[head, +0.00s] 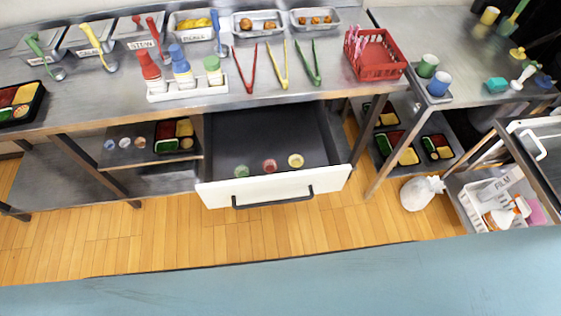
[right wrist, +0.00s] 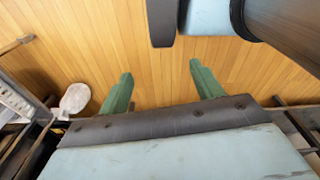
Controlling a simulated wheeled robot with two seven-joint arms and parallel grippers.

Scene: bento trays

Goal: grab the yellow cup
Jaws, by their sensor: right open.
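Another small round yellow item (head: 295,160) lies in the open drawer (head: 270,189), beside a red one (head: 269,165) and a green one (head: 241,171); I cannot tell whether these are cups. My right gripper (right wrist: 160,70) is open and empty, its green fingers spread above the wooden floor in the right wrist view. No yellow cup shows in that view. My left gripper is in neither view.
A green cup (head: 428,65) and a blue cup (head: 439,84) stand at the counter's left edge. A red basket (head: 378,71) is left of them. A white bag (head: 421,193) sits on the otherwise open floor.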

